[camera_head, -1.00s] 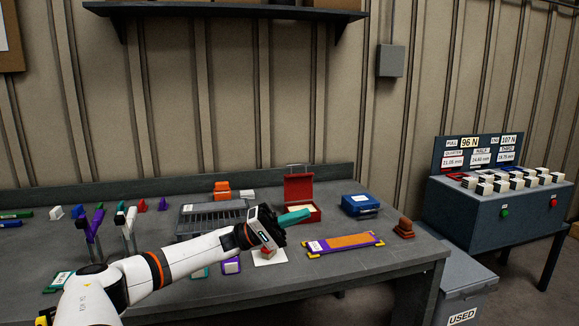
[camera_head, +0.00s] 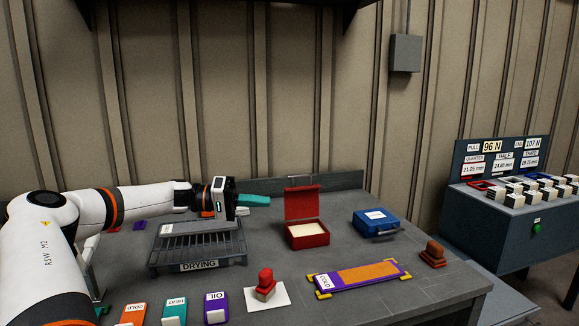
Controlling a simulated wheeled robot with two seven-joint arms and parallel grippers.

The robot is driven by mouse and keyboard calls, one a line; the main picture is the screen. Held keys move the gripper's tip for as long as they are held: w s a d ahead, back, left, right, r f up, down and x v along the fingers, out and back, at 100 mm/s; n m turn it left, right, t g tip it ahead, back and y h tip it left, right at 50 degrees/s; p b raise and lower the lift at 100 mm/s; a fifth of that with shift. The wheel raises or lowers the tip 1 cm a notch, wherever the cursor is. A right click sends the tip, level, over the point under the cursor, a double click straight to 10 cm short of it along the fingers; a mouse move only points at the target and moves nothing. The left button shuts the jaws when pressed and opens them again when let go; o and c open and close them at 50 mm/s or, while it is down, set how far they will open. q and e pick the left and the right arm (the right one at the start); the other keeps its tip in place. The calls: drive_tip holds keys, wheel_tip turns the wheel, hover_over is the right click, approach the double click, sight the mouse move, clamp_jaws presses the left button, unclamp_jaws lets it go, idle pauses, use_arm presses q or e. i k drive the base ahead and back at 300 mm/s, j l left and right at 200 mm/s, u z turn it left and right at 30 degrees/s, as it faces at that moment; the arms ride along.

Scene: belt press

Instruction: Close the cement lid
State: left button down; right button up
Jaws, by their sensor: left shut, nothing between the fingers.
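A red box (camera_head: 308,237) with cream contents stands on the grey workbench, right of centre. Its red lid (camera_head: 302,202) is open and stands upright at the back, with a thin metal handle on top. I take this as the cement box. My left gripper (camera_head: 266,201) is shut and empty, its teal fingers pointing right. It appears left of the lid, with a small gap between fingertips and lid in the picture; the depth between them is hard to tell. My right gripper is not in view.
A drying rack (camera_head: 198,266) stands left of the box and a blue case (camera_head: 376,222) right of it. In front are a red-knobbed block on a white card (camera_head: 279,296), a purple-edged tray (camera_head: 357,276) and labelled blocks. A brown block (camera_head: 432,256) sits near the right edge.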

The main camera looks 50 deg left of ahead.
sight(299, 201)
drive_tip(key=i+j, duration=0.2)
drive_tip(key=j, duration=0.15)
drive_tip(key=i+j, duration=0.15)
drive_tip(key=j, duration=0.2)
drive_tip(key=i+j, duration=0.2)
drive_tip(key=j, duration=0.15)
drive_tip(key=i+j, duration=0.2)
drive_tip(key=j, duration=0.1)
